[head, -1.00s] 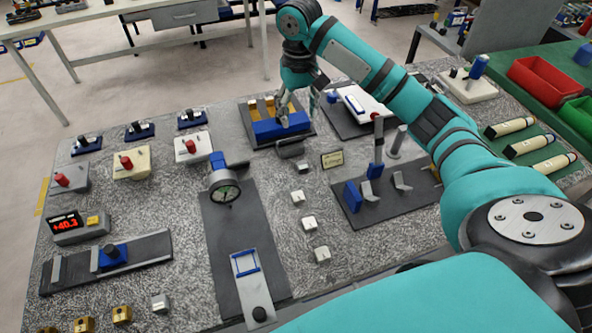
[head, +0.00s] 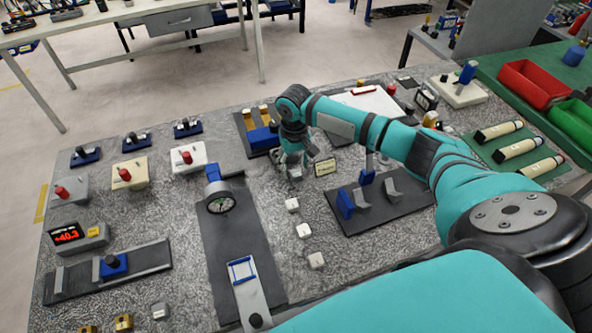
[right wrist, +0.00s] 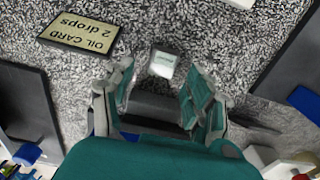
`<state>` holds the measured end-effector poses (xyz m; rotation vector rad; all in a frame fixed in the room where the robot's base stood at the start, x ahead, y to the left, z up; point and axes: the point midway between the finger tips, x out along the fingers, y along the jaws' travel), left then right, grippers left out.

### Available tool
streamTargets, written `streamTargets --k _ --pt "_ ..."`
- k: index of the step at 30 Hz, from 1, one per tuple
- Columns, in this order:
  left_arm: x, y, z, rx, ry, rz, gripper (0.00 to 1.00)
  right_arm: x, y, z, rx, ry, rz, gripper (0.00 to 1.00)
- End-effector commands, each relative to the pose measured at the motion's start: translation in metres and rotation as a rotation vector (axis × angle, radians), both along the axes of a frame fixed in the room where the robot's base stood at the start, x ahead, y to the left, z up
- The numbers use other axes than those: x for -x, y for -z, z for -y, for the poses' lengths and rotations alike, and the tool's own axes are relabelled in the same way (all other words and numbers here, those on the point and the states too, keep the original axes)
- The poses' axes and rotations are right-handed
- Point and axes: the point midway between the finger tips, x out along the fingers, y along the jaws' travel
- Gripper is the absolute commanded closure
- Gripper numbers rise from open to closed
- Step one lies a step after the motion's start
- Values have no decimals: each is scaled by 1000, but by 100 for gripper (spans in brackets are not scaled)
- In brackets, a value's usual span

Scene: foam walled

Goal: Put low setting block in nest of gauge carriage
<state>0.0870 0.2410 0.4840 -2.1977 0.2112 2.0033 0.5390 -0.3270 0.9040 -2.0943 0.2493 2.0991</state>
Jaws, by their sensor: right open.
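Three small pale blocks stand in a row on the speckled plate: the far one (head: 292,204), the middle one (head: 303,230) and the near one (head: 315,260). I cannot read which is low. The gauge carriage (head: 250,300) is a grey slide whose nest is a blue square frame (head: 241,270), empty, on a dark rail. My right gripper (head: 293,172) is open, pointing down just beyond the far block. My left gripper is not in view.
A dial gauge (head: 219,204) stands over the rail, left of the blocks. A dark fixture plate with blue and grey brackets (head: 385,205) lies to their right. The oil card (head: 326,166) is close beside my right gripper. A dark bar (right wrist: 155,108) lies beneath the fingers.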

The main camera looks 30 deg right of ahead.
Motion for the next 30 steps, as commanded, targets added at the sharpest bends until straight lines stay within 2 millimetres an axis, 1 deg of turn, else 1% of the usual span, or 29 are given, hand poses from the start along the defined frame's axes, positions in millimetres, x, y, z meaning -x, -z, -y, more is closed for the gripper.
streamTargets --k 1,4,11,14,24,30 --pt "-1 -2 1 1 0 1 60 0 6 -1 -1 0 -1 44" --pt "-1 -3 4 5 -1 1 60 0 14 0 -1 -1 2 44" --pt "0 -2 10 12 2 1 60 -1 16 0 1 0 3 44" --pt "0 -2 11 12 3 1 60 -1 16 0 1 0 3 55" --pt "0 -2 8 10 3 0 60 -1 16 0 1 0 3 99" --pt "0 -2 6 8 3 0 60 -1 15 0 1 0 3 100"
